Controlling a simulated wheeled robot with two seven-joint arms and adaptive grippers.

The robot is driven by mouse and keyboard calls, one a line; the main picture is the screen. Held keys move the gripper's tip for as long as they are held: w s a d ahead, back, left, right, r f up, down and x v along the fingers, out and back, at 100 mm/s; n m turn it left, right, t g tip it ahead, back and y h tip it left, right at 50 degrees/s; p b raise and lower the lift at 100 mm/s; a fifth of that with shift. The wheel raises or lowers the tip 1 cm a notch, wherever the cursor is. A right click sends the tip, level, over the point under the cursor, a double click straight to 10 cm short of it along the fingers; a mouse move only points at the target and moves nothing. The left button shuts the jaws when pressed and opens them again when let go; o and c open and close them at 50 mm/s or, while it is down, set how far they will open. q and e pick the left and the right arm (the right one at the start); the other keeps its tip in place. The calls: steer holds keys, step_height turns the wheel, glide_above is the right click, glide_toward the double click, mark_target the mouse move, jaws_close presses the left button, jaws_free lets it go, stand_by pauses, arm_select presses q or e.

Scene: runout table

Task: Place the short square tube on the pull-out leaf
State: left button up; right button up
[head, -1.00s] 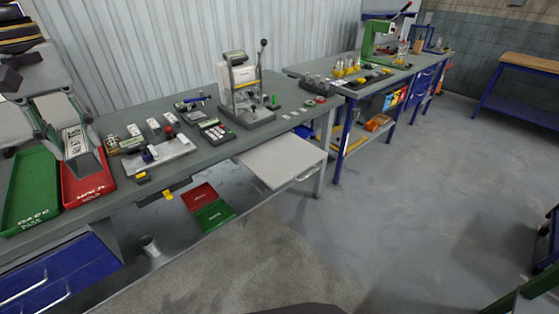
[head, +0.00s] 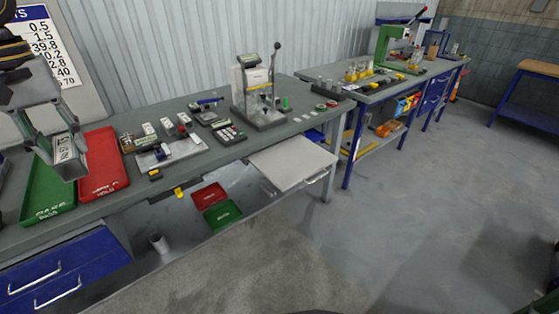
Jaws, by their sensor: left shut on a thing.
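The pull-out leaf (head: 291,163) is a pale board that sticks out from the front of the near bench, right of its middle. Its top is bare. My left gripper (head: 58,137) is at the far left, in front of the green tray. It is shut on a light grey, box-shaped piece with dark lettering (head: 67,158), which looks like the short square tube. The piece hangs tilted by the trays, well left of the leaf. Its lower end looks dark, and I cannot tell its exact height above the tray. My right gripper is not in view.
A green tray (head: 47,208) and a red tray (head: 104,172) lie on the bench's left end. A fixture plate (head: 170,150) and a lever press (head: 258,95) stand between them and the leaf. Red and green bins (head: 221,214) sit below. The floor before the leaf is clear.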

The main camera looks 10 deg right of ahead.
arm_select(q)
steer(key=a+f, duration=0.7)
steer(key=a, duration=0.3)
steer(key=a+f, duration=0.2)
steer(key=f, duration=0.4)
steer(key=a+f, duration=0.3)
steer(key=f, duration=0.4)
steer(key=shift+s+a+f, duration=0.15)
steer(key=shift+a+f, duration=0.05)
steer(key=shift+a, duration=0.1)
steer(key=shift+d+f, duration=0.1)
steer(key=shift+f, duration=0.3)
